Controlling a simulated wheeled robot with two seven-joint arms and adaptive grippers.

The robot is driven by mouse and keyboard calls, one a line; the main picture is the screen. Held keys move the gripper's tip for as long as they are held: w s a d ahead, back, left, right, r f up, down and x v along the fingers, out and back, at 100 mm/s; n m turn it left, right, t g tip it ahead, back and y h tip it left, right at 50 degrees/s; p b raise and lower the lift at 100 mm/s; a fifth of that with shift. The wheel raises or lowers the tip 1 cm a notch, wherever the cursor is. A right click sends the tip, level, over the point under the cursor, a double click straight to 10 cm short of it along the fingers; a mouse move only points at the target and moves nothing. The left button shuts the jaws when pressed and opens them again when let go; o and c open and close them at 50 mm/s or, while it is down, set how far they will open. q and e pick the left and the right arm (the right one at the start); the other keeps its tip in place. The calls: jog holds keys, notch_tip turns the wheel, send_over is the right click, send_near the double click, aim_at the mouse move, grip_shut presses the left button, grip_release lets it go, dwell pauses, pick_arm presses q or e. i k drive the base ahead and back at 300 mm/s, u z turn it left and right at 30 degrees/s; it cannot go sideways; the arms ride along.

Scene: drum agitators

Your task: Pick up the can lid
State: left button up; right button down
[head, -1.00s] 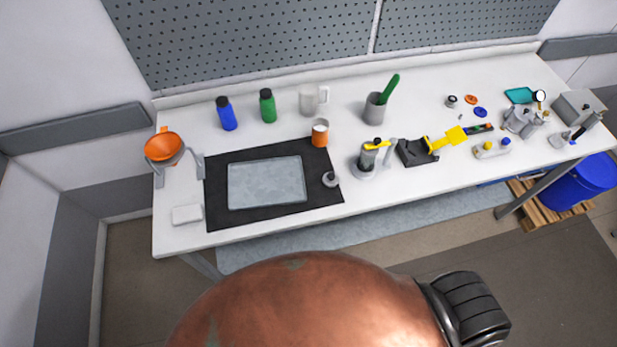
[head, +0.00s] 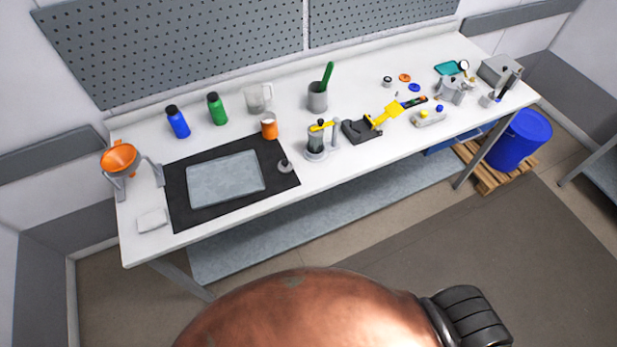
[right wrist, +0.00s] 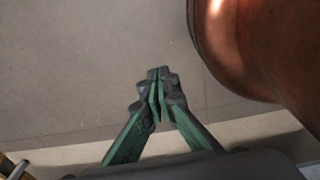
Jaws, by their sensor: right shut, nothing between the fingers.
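No piece is clearly recognisable as the can lid. A small round grey piece with a dark knob (head: 285,166) lies at the right edge of the black mat (head: 187,218) and may be it. An orange can (head: 269,130) with a pale top stands just behind the mat. My right gripper (right wrist: 158,75) shows in the right wrist view, shut and empty, with bare floor beyond its fingertips. It is apart from anything on the bench. My left gripper is in neither view.
The long white bench (head: 250,206) holds a grey tray (head: 225,180), an orange funnel on a stand (head: 119,158), blue (head: 178,122) and green (head: 217,109) bottles, a clear jug (head: 258,98) and a yellow-topped device (head: 315,141). A blue drum (head: 521,140) stands right. Floor before the bench is clear.

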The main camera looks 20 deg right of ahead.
aim_at(285, 166)
jog(key=z, duration=0.35)
jog(key=k, duration=0.85)
jog(key=u, duration=0.45)
jog(key=i, duration=1.25)
jog(key=z, duration=0.45)
jog(key=i, duration=0.5)
jog(key=z, duration=0.3)
